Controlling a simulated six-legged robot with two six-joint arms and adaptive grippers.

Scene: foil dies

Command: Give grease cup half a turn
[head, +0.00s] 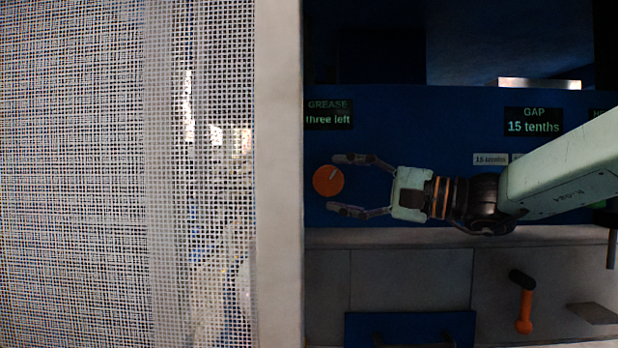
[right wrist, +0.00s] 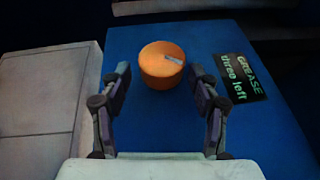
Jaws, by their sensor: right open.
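The grease cup is an orange round cap (head: 328,180) with a pale mark on top, on a blue panel below a display reading "GREASE three left" (head: 329,115). My right gripper (head: 331,183) reaches in from the right with its fingers open, one above and one below the cup's right side. In the right wrist view the cup (right wrist: 162,65) stands just beyond and between the open fingertips, with clear gaps on both sides. Its pale mark points to the right and slightly down there. My left gripper is not in view.
A mesh screen with a pale upright post (head: 279,180) stands just left of the cup. A "GAP 15 tenths" display (head: 533,121) is on the blue panel to the right. An orange handle (head: 523,300) lies below. The blue panel around the cup is clear.

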